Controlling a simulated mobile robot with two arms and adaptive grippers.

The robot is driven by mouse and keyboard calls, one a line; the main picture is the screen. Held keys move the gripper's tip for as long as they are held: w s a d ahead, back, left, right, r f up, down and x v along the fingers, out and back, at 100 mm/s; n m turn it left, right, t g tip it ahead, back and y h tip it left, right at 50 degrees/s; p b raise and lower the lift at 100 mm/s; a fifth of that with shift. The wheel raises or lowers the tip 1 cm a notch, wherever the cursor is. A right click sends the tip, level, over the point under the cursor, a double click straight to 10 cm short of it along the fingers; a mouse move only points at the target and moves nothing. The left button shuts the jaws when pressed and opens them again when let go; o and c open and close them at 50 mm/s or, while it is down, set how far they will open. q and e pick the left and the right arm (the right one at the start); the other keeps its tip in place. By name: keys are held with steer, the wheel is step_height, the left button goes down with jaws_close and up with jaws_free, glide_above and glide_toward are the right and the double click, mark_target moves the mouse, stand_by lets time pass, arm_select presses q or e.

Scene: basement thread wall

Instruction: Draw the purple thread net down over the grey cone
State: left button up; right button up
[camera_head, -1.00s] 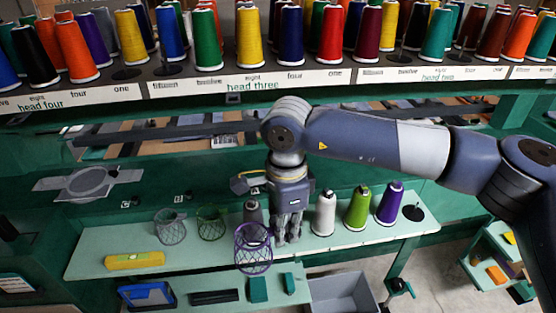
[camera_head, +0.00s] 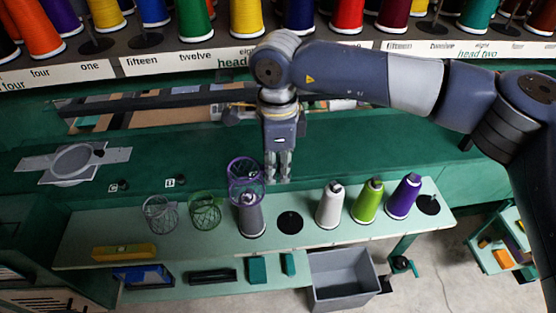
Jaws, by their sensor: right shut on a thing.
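The purple thread net (camera_head: 245,172) is an open mesh basket shape with a purple rim. It stands upright over the top of the grey cone (camera_head: 251,217), and its lower end overlaps the cone's tip in the picture. I cannot tell how far it is around the cone. The cone stands upright on the pale green shelf (camera_head: 120,228). My right gripper (camera_head: 277,178) points down just right of the net, shut on its side. The fingers partly hide the contact. My left gripper is not in view.
Two other nets, a grey one (camera_head: 160,212) and a green one (camera_head: 205,212), stand left on the shelf. A black empty spindle base (camera_head: 289,222) and white (camera_head: 330,205), green (camera_head: 367,201) and purple (camera_head: 403,196) cones stand right. A grey bin (camera_head: 344,276) is below.

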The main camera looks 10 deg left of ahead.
step_height(320, 180, down, 14)
steer(key=b, duration=0.9)
steer(key=shift+f, duration=0.2)
steer(key=shift+f+b, duration=0.1)
steer(key=shift+b, duration=0.2)
arm_select(q)
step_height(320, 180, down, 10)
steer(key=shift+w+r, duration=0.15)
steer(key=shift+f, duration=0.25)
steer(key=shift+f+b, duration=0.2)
steer(key=shift+b, duration=0.25)
